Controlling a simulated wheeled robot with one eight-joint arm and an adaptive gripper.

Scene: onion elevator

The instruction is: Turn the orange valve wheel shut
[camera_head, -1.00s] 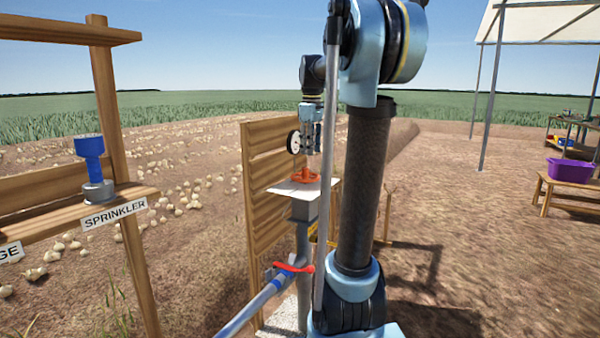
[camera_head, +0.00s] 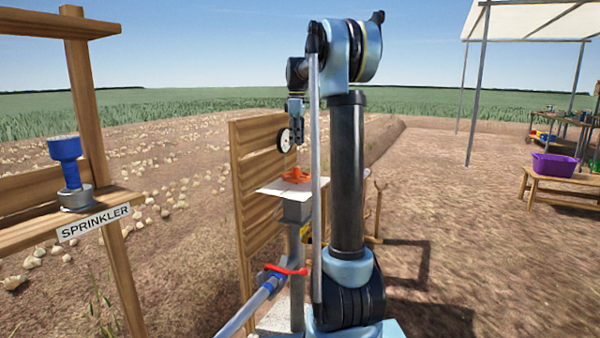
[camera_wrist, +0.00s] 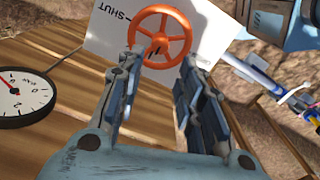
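The orange valve wheel (camera_head: 296,175) sits on top of a grey post with a white card around it, in front of a wooden slatted panel. In the wrist view the orange wheel (camera_wrist: 160,32) shows beyond my fingertips, with its spokes and rim in full sight except low down. The white card (camera_wrist: 105,40) there reads "SHUT". My gripper (camera_wrist: 158,65) is open, its two fingers apart with nothing between them. In the head view my gripper (camera_head: 297,135) hangs above the wheel, clear of it.
A round gauge (camera_wrist: 22,98) is on the wooden panel (camera_head: 262,200), close beside my gripper. A pipe with a red lever (camera_head: 287,269) runs low in front of the post. A sprinkler shelf (camera_head: 75,215) stands left, and a purple tub (camera_head: 554,167) on a bench right.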

